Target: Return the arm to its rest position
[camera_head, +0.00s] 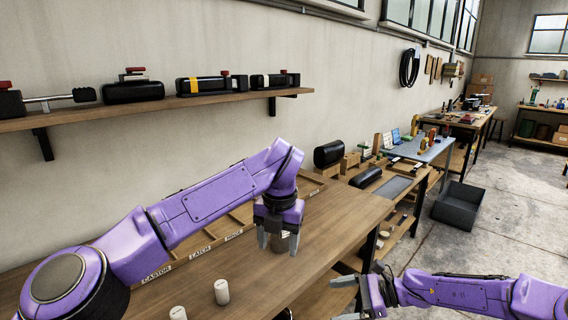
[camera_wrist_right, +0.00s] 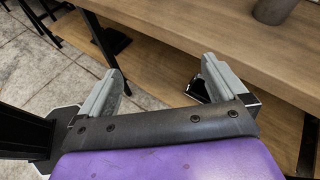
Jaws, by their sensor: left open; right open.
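My left arm (camera_head: 205,205) is purple and reaches in from the left over the wooden bench. My left gripper (camera_head: 279,240) points down above the bench, its fingers apart. A small grey-brown cup (camera_head: 281,243) shows between or behind the fingers; I cannot tell if they touch it. My right arm (camera_head: 470,290) lies low at the right, in front of the bench. My right gripper (camera_head: 362,298) is open and empty beside the bench's front edge. In the right wrist view its two fingers (camera_wrist_right: 160,90) are spread, with a shelf board and floor beyond.
A wall shelf (camera_head: 150,108) holds several black tools. A dark bin (camera_head: 458,205) sits on the open concrete floor to the right.

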